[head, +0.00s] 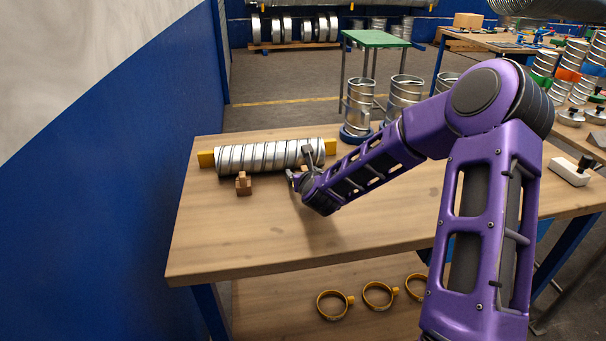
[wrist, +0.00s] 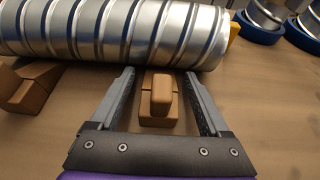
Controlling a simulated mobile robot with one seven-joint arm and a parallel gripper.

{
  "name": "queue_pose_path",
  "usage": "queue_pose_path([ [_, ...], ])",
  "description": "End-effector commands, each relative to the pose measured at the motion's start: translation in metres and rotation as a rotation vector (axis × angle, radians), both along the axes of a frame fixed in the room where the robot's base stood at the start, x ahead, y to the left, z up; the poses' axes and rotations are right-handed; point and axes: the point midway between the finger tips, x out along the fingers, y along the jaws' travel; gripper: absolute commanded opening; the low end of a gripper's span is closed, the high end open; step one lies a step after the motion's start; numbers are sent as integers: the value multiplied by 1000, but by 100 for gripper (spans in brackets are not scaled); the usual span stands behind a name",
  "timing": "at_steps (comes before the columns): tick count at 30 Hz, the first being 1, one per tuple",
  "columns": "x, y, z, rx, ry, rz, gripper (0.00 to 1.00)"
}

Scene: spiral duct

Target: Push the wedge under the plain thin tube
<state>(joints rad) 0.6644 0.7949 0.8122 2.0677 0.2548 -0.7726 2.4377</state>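A silvery tube (head: 268,157) with spiral seams lies on its side on the wooden table; it also crosses the top of the wrist view (wrist: 110,35). My gripper (head: 293,177) is at its front side, near its right end. In the wrist view my gripper (wrist: 160,76) is open, with its fingers on either side of a wooden wedge (wrist: 159,107) with a raised grip. Gaps show between wedge and fingers. The wedge's far end is close to the tube; I cannot tell whether they touch. Another wooden wedge (head: 243,184) sits at the tube's front left, also in the wrist view (wrist: 27,86).
Yellow blocks show at the tube's left end (head: 206,159) and right end (head: 330,146). Upright metal tubes (head: 358,105) stand at the table's back edge, one on a blue ring. The table (head: 240,235) is clear in front. Yellow clamp rings (head: 377,295) lie on the shelf below.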

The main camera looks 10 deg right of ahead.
Motion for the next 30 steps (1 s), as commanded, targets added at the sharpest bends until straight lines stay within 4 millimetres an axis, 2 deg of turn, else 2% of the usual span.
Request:
queue_pose_path([
  [10, -2, 0, 0, 1, 1, 0, 84],
  [14, -14, -1, 6, 0, 1, -1, 84],
  [17, -32, -1, 13, -1, 2, -1, 84],
  [30, -133, -2, 58, -4, 1, -3, 84],
])
